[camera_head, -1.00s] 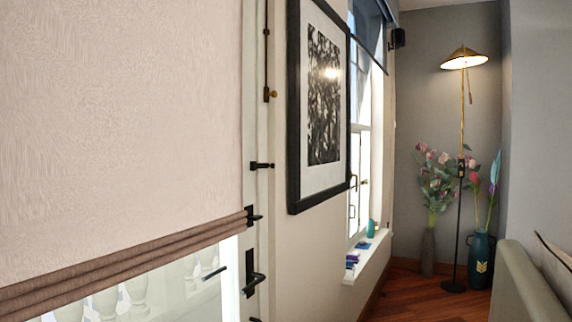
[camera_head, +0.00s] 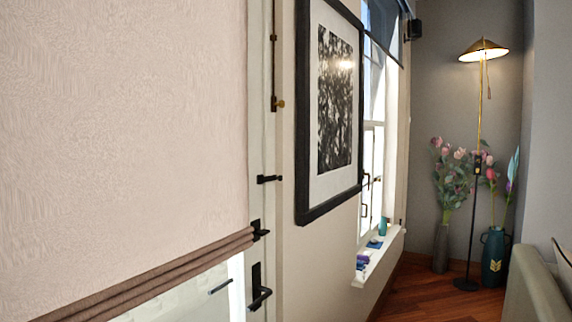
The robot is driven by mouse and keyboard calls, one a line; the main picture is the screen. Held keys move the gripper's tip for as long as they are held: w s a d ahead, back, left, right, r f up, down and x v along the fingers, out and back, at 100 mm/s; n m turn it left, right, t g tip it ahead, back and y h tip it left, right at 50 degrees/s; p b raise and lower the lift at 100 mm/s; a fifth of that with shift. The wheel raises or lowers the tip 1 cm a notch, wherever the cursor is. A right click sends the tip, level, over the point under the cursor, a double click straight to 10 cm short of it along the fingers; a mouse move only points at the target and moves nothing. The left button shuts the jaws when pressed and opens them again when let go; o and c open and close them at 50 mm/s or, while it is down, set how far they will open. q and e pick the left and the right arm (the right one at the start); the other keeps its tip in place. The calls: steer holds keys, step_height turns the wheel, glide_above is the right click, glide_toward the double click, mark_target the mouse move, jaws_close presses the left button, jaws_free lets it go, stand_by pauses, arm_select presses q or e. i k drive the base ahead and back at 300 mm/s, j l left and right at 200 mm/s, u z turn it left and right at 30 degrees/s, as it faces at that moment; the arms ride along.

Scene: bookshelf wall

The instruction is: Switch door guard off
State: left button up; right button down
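A door with a pale frame stands at the left, mostly covered by a beige blind (camera_head: 125,130). Several black fittings sit along its right edge: a lever handle (camera_head: 258,288), a small black latch (camera_head: 259,230) just above it, and a black bar-like catch (camera_head: 269,179) higher up. A thin vertical rod with a brass knob (camera_head: 278,104) runs above these. I cannot tell for certain which fitting is the door guard, or its setting. Neither of my grippers is in view.
A black-framed picture (camera_head: 330,110) hangs on the wall right of the door. Beyond it are a window with a sill (camera_head: 378,257), a floor lamp (camera_head: 483,50), and vases with flowers (camera_head: 495,256). A greenish sofa-like edge (camera_head: 532,290) is at the lower right. Wooden floor (camera_head: 412,296) shows between.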

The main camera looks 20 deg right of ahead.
mark_target(271, 178)
steer(key=i+l, duration=0.25)
steer(key=i+l+u, duration=0.1)
steer(key=i+l, duration=0.15)
steer(key=l, duration=0.25)
steer(key=i+l+u, duration=0.1)
steer(key=l, duration=0.3)
steer(key=i+l, duration=0.35)
steer(key=i+l+u, duration=0.1)
steer(key=l, duration=0.35)
steer(key=i, duration=0.1)
